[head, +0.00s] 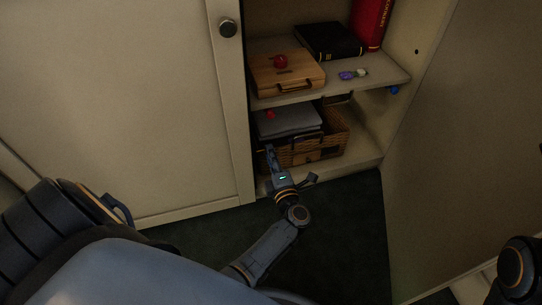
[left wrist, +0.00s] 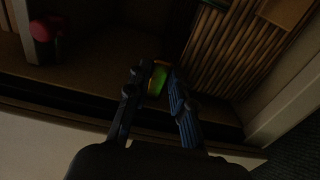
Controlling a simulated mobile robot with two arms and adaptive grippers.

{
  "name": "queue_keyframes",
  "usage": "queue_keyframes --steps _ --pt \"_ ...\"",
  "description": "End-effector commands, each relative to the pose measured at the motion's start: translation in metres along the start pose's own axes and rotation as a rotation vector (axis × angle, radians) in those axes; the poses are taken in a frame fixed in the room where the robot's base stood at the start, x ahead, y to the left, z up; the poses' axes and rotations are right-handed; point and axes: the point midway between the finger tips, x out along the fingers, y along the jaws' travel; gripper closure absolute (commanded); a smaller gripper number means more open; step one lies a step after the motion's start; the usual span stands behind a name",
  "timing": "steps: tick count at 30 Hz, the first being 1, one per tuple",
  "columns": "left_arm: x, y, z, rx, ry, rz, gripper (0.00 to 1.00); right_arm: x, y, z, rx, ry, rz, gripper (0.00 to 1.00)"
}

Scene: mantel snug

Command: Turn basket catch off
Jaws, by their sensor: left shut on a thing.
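The woven basket (head: 335,139) stands on the cabinet's lower level, with a grey folded thing on top. Its slatted side also shows in the left wrist view (left wrist: 228,42). My left gripper (head: 270,150) reaches into the cabinet at the basket's front left. In the left wrist view its fingers (left wrist: 155,88) are closed around a small green piece with an orange edge (left wrist: 158,78), beside the basket, which seems to be the basket catch. The fingers hide part of it, and its setting is not clear. My right gripper is not in view.
The shelf above (head: 290,97) holds a wooden case (head: 288,78), a black book (head: 328,41) and small coloured pieces. A red knob (left wrist: 47,30) is left of the fingers. A cabinet door (head: 465,140) stands open at the right; a closed panel (head: 120,100) is at the left.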

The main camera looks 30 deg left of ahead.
Motion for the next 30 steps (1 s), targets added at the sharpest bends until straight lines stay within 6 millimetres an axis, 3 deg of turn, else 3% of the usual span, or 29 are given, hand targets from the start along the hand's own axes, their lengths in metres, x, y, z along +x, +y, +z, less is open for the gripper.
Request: queue_keyframes --steps 10,11,12,23,30 --pt "0.0 -0.001 -0.001 -0.005 0.002 -0.003 1.0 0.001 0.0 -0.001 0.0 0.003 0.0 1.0" --pt "0.0 -0.001 -0.001 -0.005 0.002 -0.003 0.72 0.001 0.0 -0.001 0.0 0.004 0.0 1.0" --pt "0.0 -0.001 -0.001 -0.004 0.002 -0.003 0.68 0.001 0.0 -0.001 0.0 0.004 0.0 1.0" --pt "-0.004 -0.001 0.0 -0.003 0.0 -0.002 0.68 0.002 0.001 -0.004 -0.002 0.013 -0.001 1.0" --pt "-0.036 -0.001 -0.001 -0.004 0.002 -0.005 0.68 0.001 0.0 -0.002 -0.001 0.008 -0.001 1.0"
